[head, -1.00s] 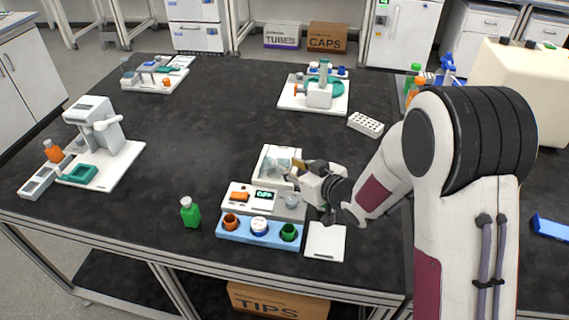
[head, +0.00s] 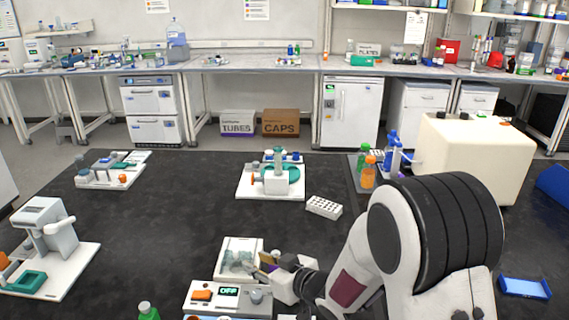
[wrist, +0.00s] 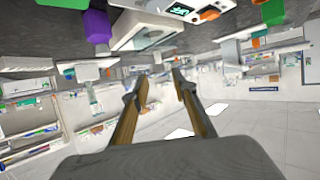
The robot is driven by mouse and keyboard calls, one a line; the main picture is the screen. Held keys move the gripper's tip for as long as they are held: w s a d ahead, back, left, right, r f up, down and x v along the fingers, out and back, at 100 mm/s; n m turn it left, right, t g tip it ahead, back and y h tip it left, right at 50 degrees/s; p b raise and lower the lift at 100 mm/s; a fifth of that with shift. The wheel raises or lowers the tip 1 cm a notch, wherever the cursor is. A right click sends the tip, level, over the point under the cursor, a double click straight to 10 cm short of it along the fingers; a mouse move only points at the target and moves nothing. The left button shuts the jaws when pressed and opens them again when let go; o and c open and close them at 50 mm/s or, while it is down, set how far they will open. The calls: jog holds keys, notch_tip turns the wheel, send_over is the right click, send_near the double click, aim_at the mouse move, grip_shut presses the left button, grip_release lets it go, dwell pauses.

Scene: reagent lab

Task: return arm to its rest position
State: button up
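My gripper (head: 266,262) is at the lower middle of the head view, beside a white tray-like unit (head: 237,245) behind the device with the OFF display (head: 228,292). In the wrist view its two fingers (wrist: 158,84) stand apart with nothing between them. The wrist view looks upside down out over the room, with the bench top along its upper edge. My arm comes in from the lower right of the head view.
A white rack (head: 324,207) and a white-based device with a teal disc (head: 272,178) stand farther back. Orange (head: 368,172) and green bottles and a large cream unit (head: 470,155) are at the right. The middle-left bench is clear.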

jog(key=s+d+r+m+h, duration=0.35)
jog(key=d+r, duration=0.25)
jog(key=d, duration=0.4)
jog(key=s+d+r+m+h, duration=0.2)
jog(key=s+d+r+h, duration=0.4)
jog(key=d, duration=0.5)
jog(key=s+d+r+m+g, duration=0.1)
jog(key=s+d+g, duration=0.1)
jog(key=s, duration=1)
jog(key=s+d+r+m+g, duration=0.1)
jog(key=s+d+m, duration=0.1)
jog(key=s, duration=1)
jog(key=shift+d+g, duration=0.4)
jog(key=shift+d, duration=0.45)
